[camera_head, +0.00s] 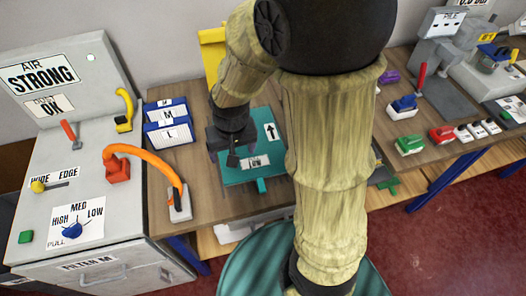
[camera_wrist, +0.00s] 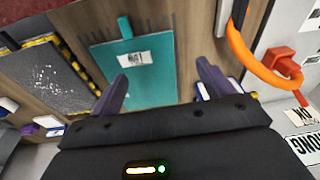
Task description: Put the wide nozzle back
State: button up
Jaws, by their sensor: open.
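No part is plainly labelled as the wide nozzle. A grey-white piece (camera_head: 180,204) at the end of the orange hose (camera_head: 150,157) stands on the wooden bench, left of the teal board; I cannot tell whether it is the nozzle. A yellow hooked piece (camera_head: 124,112) sits on the grey machine (camera_head: 95,150). A "WIDE EDGE" label with a yellow-knobbed lever (camera_head: 40,186) is on the machine. My gripper (camera_head: 233,156) is above the teal board (camera_head: 262,174). In the wrist view my gripper (camera_wrist: 162,69) is open, nothing between its fingers.
Blue-white boxes (camera_head: 166,122) marked M and L stand between machine and board. The wrist view shows a dark panel with yellow-black edging (camera_wrist: 48,80). Green and red blocks (camera_head: 410,145) and other tools are at the right. My arm hides the middle of the bench.

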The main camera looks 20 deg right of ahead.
jog(key=s+d+r, duration=0.2)
jog(key=s+d, duration=0.2)
jog(key=d, duration=0.2)
jog(key=shift+s+d+t, duration=0.3)
jog(key=shift+s+t, duration=0.1)
